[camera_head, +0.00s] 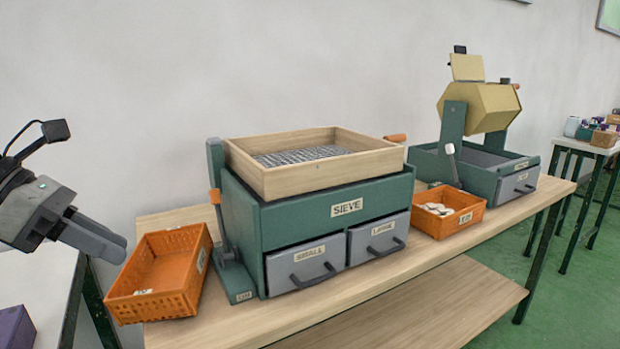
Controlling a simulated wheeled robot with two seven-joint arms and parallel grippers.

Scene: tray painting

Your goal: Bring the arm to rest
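My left gripper (120,249) is in the air at the left edge of the camera_head view, pointing right and down. Its two grey fingers overlap from this angle, so the gap between them is unclear. No object shows in them. It is above and left of the orange basket (191,298) and appears apart from it. My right gripper is not in view.
A green sieve box (290,234) with a wooden tray (310,180) and two grey drawers stands mid-table (400,277). An orange bin (460,222) with pale pieces and a yellow drum machine (480,106) stand right. A purple thing (15,328) is at lower left.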

